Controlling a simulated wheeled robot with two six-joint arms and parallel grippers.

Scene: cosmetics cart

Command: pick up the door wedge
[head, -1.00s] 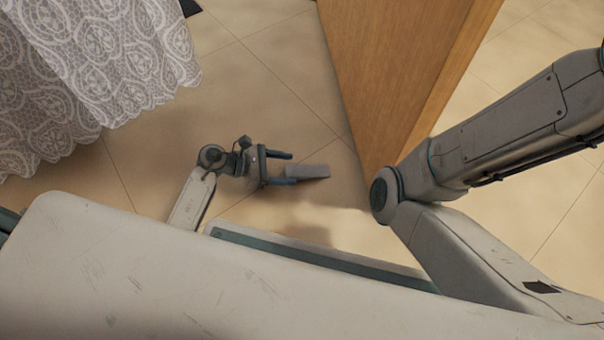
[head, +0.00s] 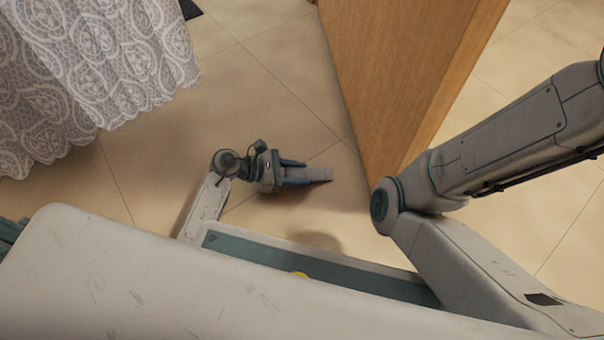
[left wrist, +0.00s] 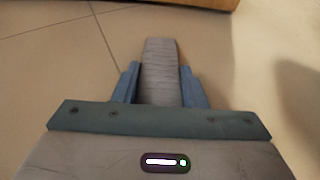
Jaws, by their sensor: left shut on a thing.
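The door wedge (head: 321,173) is a small grey block with ridges across its top. My left gripper (head: 306,174) is shut on it, with the blue fingers on either side of the wedge. In the left wrist view the wedge (left wrist: 160,72) lies between the two fingertips (left wrist: 160,88), and its far end sticks out past them. I cannot tell whether the wedge touches the floor or is a little above it. My right gripper is not in view.
A wooden door (head: 395,70) stands just beyond the wedge, to its right. A white patterned lace curtain (head: 90,75) hangs at the left. The tiled floor (head: 270,80) between them is clear.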

